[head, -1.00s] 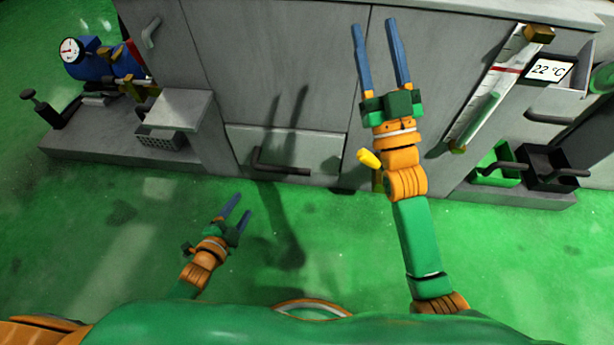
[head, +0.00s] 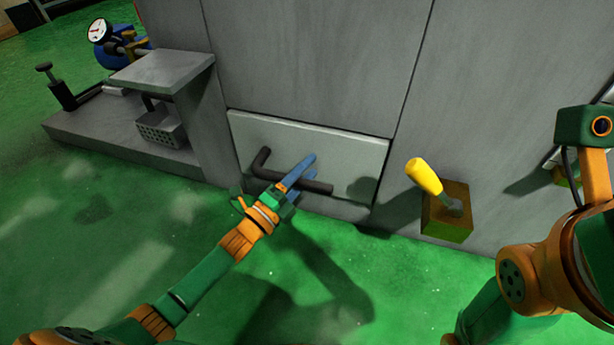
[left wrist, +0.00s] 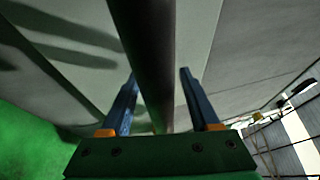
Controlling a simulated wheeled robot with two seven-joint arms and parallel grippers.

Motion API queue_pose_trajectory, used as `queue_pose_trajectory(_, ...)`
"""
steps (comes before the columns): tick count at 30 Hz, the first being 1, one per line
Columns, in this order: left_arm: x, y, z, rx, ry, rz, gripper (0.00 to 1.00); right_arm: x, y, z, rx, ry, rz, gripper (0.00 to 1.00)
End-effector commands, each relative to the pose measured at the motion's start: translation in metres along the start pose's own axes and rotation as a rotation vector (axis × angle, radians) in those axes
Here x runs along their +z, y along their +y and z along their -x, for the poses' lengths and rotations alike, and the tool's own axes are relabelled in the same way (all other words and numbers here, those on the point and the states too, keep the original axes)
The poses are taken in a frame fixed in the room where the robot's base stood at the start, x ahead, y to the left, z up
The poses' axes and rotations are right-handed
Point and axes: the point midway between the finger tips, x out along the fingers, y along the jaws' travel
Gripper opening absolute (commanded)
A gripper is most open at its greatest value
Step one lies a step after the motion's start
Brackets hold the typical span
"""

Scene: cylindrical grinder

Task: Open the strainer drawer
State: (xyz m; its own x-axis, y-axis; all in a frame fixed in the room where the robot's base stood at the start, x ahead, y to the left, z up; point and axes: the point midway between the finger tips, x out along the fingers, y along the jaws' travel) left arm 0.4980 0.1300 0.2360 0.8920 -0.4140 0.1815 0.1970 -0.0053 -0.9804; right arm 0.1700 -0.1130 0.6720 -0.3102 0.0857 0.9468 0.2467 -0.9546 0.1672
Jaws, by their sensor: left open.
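The strainer drawer (head: 355,155) is a light grey panel low in the machine front and looks flush with it. Its dark bar handle (head: 318,186) runs across the panel; the left end bends back to it. My left gripper (head: 303,172) is at the middle of the handle with blue fingers open. In the left wrist view, the handle (left wrist: 150,45) passes between the spread fingers of the left gripper (left wrist: 158,73), with gaps visible on both sides. My right arm shows at the right edge; its fingers are not seen.
A yellow-knobbed lever on a box (head: 447,212) stands out right of the drawer. At left, a grey shelf (head: 165,68) sits above a perforated basket (head: 162,130) on a low plinth (head: 85,130). Green floor (head: 400,290) in front is clear.

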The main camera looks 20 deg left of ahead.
Motion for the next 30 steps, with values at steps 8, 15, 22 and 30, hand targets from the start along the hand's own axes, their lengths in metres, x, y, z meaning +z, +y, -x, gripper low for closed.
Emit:
queue_pose_trajectory(8, 0.0, -0.0001, 0.0, 0.001, -0.001, 0.002, 0.35, 0.0001, 0.0001, -0.0008, 0.0, 0.0, 0.0, 0.5)
queue_pose_trajectory(15, 0.0, 0.0, 0.0001, 0.001, -0.001, 0.002, 0.0, -0.0001, 0.0002, -0.0008, 0.0, 0.001, 0.0, 0.5)
queue_pose_trajectory(22, 0.0, 0.0001, 0.0002, 0.002, -0.001, 0.002, 0.0, 0.0, 0.0002, -0.0007, 0.0, 0.001, 0.0, 0.5)
queue_pose_trajectory(30, 0.0, 0.0002, 0.0002, 0.002, -0.001, 0.002, 0.0, 0.0003, 0.0002, -0.0004, 0.0, 0.0, 0.0, 0.5)
